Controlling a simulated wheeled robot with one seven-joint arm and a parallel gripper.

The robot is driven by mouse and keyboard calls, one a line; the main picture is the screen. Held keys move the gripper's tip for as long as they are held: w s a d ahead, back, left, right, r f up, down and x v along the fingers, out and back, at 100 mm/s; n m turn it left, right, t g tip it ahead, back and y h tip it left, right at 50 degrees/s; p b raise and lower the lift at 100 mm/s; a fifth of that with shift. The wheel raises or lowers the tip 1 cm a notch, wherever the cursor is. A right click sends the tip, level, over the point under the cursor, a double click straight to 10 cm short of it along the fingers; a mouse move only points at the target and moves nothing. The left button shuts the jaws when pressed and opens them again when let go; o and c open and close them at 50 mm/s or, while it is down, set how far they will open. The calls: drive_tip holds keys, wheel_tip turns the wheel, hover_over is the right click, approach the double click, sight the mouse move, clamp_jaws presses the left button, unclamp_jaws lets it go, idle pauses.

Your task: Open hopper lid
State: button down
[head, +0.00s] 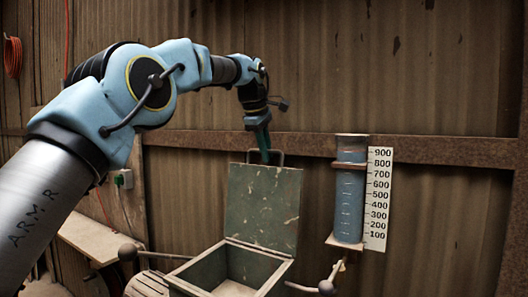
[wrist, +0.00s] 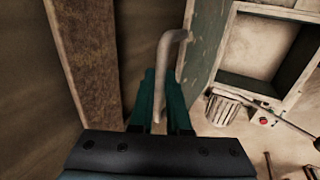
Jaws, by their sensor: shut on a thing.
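The hopper lid (head: 262,208) is a worn green panel standing upright, raised at the back of the open hopper box (head: 203,272). Its handle (head: 280,155) is a grey bar along the lid's top edge. My gripper (head: 264,152) is at this top edge, shut on the handle. In the wrist view the bent grey handle (wrist: 165,60) runs between the green fingers of my gripper (wrist: 160,98). The lid also shows there edge-on (wrist: 207,38), beside the open box (wrist: 292,98). The exact contact of the fingers is partly hidden.
A blue cylinder (head: 349,205) with a number scale (head: 378,200) is on the wall right of the lid. A horizontal beam (head: 430,152) crosses the corrugated wall behind. Dark ball-ended levers (head: 326,287) stick out beside the box. A pale bench (head: 95,236) stands left.

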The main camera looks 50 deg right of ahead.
drive_tip(key=shift+d+f, duration=0.25)
idle(0.4)
drive_tip(key=c, duration=1.3)
unclamp_jaws()
drive_tip(key=shift+o, duration=0.8)
drive_tip(key=shift+w+d+f, duration=0.1)
drive_tip(key=shift+w+d, duration=0.05)
drive_tip(key=shift+d, duration=0.05)
drive_tip(key=shift+o, duration=1.2)
drive_tip(key=shift+a, duration=0.1)
drive_tip(key=shift+r, duration=0.25)
drive_tip(key=v, duration=0.7)
drive_tip(key=shift+r, duration=0.15)
